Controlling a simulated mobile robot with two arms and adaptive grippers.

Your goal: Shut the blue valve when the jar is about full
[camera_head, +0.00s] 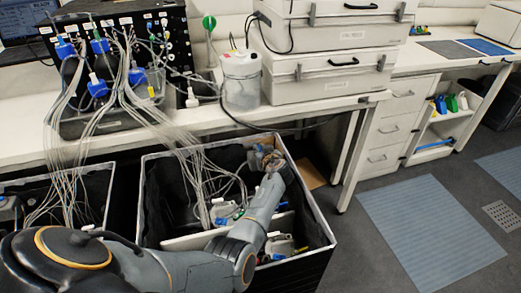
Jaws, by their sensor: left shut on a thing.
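A clear jar (241,84) with a pale lid stands upright on the bench beside the grey cases. Its liquid level is too faint to read. My left arm reaches over the black bin (325,238), and my left gripper (267,158) is at the bin's far right corner, below the jar. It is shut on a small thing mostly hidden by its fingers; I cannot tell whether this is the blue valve. Small blue parts (219,222) lie lower in the bin, too small to identify. My right gripper is out of view.
Many clear tubes (190,165) hang from blue-capped bottles (97,86) into the bins. A black cable runs along the bench front. Grey cases (325,75) stand right of the jar. The floor by the blue-grey mat (430,230) is clear.

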